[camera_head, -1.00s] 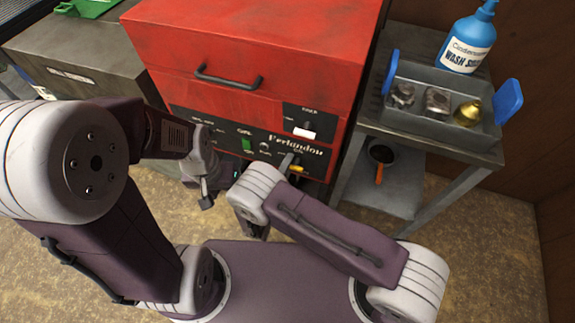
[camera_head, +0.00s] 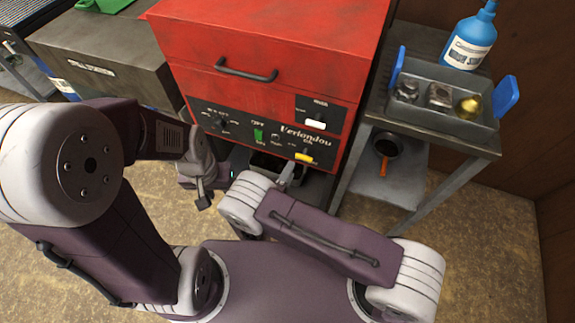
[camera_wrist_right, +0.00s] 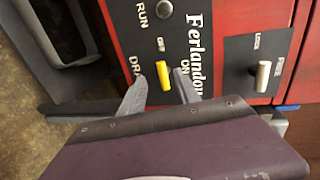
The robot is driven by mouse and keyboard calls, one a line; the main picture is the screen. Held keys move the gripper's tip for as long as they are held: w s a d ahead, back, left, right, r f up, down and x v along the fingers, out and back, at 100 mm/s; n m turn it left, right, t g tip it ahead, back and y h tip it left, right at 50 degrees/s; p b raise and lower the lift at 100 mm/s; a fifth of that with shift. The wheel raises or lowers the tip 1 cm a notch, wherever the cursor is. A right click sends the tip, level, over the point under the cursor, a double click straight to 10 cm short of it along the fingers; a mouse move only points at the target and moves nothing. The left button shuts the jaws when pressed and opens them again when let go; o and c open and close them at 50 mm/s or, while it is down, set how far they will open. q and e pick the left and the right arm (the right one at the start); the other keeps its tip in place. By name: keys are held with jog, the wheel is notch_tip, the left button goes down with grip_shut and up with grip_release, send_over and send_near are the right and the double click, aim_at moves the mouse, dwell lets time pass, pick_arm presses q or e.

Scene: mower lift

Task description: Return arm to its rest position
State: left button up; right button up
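My right gripper (camera_wrist_right: 158,86) is open, its two fingers apart on either side of the line of a yellow switch (camera_wrist_right: 163,75) on the red machine's black panel. I cannot tell if a finger touches the switch; nothing is held. In the head view the right gripper (camera_head: 291,173) is just below the yellow switch (camera_head: 306,157), partly hidden by its arm. My left gripper (camera_head: 203,196) hangs at the left of the right arm, in front of the machine. The left arm is folded. Its fingers are too small to tell open from shut.
The red machine (camera_head: 270,35) with a black handle stands ahead. A grey metal cabinet (camera_head: 105,60) is at its left. At right, a table (camera_head: 440,135) carries a grey tray (camera_head: 420,120) and a wash bottle (camera_head: 469,40). Floor is free at the right.

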jog(key=shift+r, duration=0.15)
jog(key=s+d+r+m+g+h, duration=0.1)
jog(key=d+r+m+g+h, duration=0.25)
jog(key=d+m, duration=0.35)
jog(key=s+d+r+m+g+h, duration=0.2)
jog(key=d+m+g, duration=0.3)
jog(key=d+m, duration=0.2)
jog(key=s+d+r+m+g+y, duration=0.25)
jog(key=s+m+g, duration=0.2)
jog(key=m, duration=0.55)
jog(key=s+d+r+m+g+y, duration=0.1)
jog(key=s+d+m+g+y, duration=0.2)
jog(key=s+m, duration=0.5)
notch_tip(320, 180, up, 21)
jog(key=w+a+m+t+y+p, duration=0.1)
jog(key=m+y+p, duration=0.4)
jog(key=m+p, duration=1.1)
jog(key=shift+w+a+f+m+t+y, duration=0.25)
jog(key=shift+w+m+t+y, duration=0.35)
jog(key=shift+m, duration=0.5)
